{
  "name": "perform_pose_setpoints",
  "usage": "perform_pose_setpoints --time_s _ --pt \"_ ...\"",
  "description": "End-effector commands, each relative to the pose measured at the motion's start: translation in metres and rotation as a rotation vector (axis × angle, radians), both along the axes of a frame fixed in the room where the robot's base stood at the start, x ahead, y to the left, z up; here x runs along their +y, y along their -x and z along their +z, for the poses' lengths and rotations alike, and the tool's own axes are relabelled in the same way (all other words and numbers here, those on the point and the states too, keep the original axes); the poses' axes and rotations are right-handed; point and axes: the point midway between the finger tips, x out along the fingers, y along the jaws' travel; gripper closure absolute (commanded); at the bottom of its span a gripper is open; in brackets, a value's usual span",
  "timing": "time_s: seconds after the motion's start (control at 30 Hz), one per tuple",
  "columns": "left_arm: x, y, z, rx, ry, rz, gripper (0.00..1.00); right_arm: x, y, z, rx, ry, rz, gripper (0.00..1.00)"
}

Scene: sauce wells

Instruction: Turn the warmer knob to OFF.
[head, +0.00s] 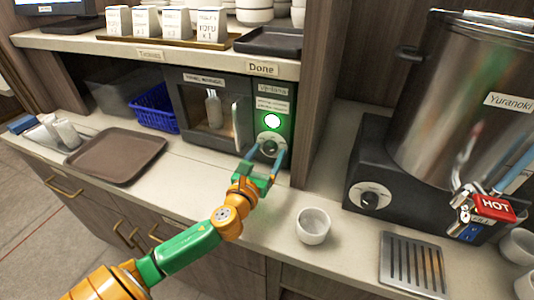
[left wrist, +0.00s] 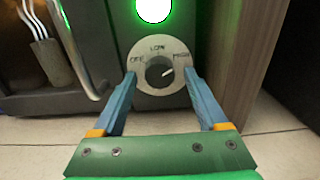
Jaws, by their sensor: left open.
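The warmer knob (left wrist: 158,73) is dark and round on a pale dial (left wrist: 141,48) marked OFF at left, LOW at top and what looks like HIGH at right. Its white mark points right, towards the HIGH side. In the head view the knob (head: 269,148) sits low on the warmer's front panel, below a lit green lamp (head: 272,121). My left gripper (head: 266,154) is open, its blue fingers on either side of the knob; in the left wrist view its tips (left wrist: 160,78) look apart from it. My right gripper is not in view.
A white cup (head: 313,226) stands on the counter right of my left arm. A large urn (head: 440,110) with its own knob (head: 370,197) and a red HOT tag stands at right. A brown tray (head: 115,156) and blue basket (head: 154,107) are at left. A wooden panel (left wrist: 231,50) stands close right.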

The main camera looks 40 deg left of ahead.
Motion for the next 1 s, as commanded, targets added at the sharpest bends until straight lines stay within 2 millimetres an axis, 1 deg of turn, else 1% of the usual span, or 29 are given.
perform_pose_setpoints --time_s 0.13,0.17,0.2,0.27,0.3,0.37,0.4,0.43,0.63,0.77,1.0 --pt "-0.0001 0.0002 -0.0002 0.0 0.0 0.0 0.24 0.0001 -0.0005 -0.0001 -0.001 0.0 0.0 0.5" --pt "-0.0002 0.0003 -0.0002 0.0 0.0 0.0 0.32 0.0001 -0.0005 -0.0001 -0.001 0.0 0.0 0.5" --pt "-0.0001 0.0003 -0.0002 0.0 0.0 0.0 0.43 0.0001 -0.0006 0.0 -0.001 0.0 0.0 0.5" --pt "-0.0001 0.0004 -0.0002 0.0 0.0 0.0 0.59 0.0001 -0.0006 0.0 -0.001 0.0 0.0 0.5" --pt "-0.0001 0.0004 -0.0002 0.0 0.0 0.0 0.7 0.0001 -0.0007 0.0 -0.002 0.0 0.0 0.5" --pt "-0.0001 0.0004 -0.0002 0.0 0.0 0.0 0.86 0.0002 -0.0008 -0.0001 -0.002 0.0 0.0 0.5" --pt "0.0 0.0004 -0.0002 0.0 0.0 0.0 0.97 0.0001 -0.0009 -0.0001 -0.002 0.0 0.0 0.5" --pt "0.0 0.0004 -0.0001 0.0 0.0 0.0 1.0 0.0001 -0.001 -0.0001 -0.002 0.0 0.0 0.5" --pt "0.0 0.0005 0.0 -0.003 0.012 0.001 1.0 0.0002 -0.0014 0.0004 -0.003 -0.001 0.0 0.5" --pt "-0.0001 0.0005 0.0004 -0.012 0.05 0.001 1.0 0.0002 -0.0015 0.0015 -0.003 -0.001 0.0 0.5" --pt "-0.0004 0.0003 0.0013 -0.051 0.208 0.002 1.0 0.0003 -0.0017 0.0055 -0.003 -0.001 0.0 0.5"
